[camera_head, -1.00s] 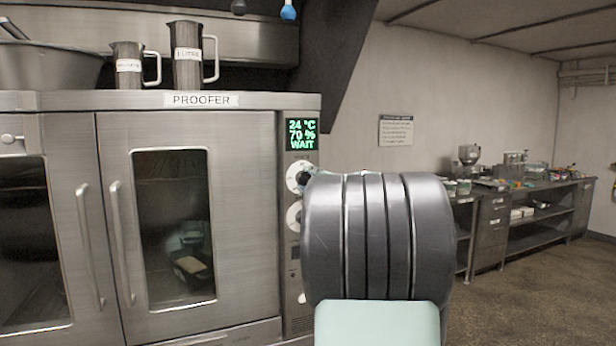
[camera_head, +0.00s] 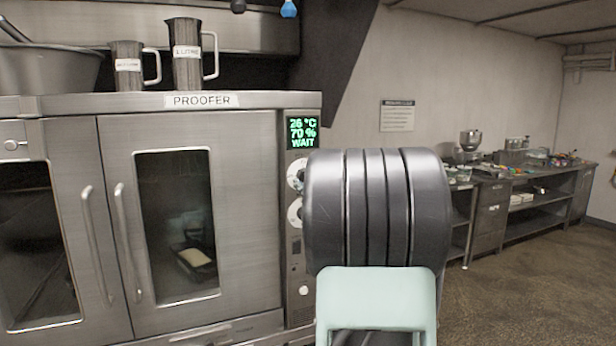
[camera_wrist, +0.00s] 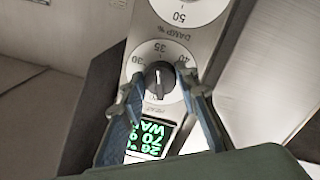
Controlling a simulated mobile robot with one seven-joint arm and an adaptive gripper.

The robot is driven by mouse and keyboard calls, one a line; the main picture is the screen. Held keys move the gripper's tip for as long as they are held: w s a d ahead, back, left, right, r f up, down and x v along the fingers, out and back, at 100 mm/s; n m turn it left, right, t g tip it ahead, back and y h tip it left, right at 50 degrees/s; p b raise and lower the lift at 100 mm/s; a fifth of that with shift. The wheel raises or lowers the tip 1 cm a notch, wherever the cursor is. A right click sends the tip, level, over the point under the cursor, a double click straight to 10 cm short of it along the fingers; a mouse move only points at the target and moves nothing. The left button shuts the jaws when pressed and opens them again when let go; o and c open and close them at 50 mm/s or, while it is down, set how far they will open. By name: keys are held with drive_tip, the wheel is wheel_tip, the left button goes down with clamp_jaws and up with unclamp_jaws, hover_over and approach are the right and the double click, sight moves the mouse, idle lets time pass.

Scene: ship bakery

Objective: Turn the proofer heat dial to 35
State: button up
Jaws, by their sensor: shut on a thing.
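The proofer display (camera_head: 302,132) reads 26 °C, 70 % and WAIT in green. The heat dial (camera_head: 296,174) is the upper white dial below it, partly hidden by my arm. In the wrist view, upside down, the heat dial (camera_wrist: 160,94) has a white face with 30, 35 and 40 visible and a dark knob (camera_wrist: 159,74) at its centre. My gripper (camera_wrist: 160,82) has one finger on either side of the knob, shut on it. The knob's light mark seems to lie roughly toward 35; its exact reading is hard to tell. The head view hides my fingers behind my arm.
The damp dial (camera_head: 294,213) sits just below the heat dial on the same narrow panel. The proofer doors (camera_head: 240,230) are shut, with long handles. Metal jugs (camera_head: 187,60) stand on top.

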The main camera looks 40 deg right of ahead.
idle(0.5)
drive_tip(key=o, duration=1.2)
drive_tip(key=shift+c, duration=0.2)
drive_tip(key=v, duration=1.2)
drive_tip(key=shift+w+m, duration=0.1)
drive_tip(key=shift+m, duration=0.2)
